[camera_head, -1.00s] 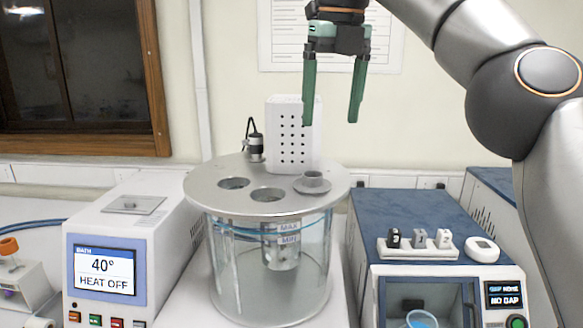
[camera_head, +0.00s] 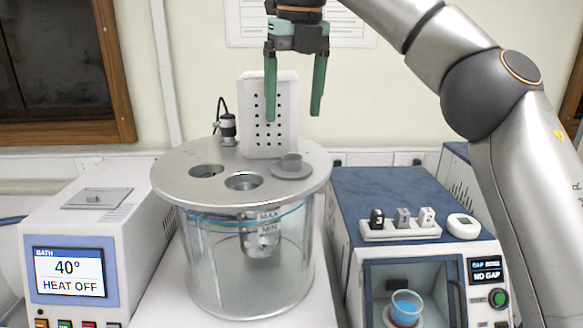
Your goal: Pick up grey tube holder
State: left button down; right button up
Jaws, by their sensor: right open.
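The grey tube holder (camera_head: 291,167) is a small flanged ring with a short raised collar. It sits on the right side of the round metal lid (camera_head: 200,186) of the glass bath, in the head view. My right gripper (camera_head: 293,115) points straight down with its two green fingers apart and nothing between them. In the picture it is above the tube holder, with a visible gap to it. My left gripper is not in view.
A white perforated box (camera_head: 269,113) and a small black-and-metal fitting (camera_head: 228,130) stand on the lid behind the holder. A blue-topped tester (camera_head: 385,190) bearing a rack of small numbered blocks (camera_head: 402,225) stands at right, a heater with display (camera_head: 68,272) at left.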

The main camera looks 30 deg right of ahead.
aim_at(291, 167)
jog(key=shift+w+d+f, duration=0.1)
jog(key=shift+w+f, duration=0.1)
jog(key=shift+f, duration=1.25)
jog(key=shift+w+d+f, duration=0.1)
jog(key=shift+w+f, duration=0.05)
jog(key=shift+f, duration=1.3)
jog(key=shift+w+f, duration=0.2)
jog(key=shift+f, duration=1.25)
jog(key=shift+c, duration=0.4)
grip_shut()
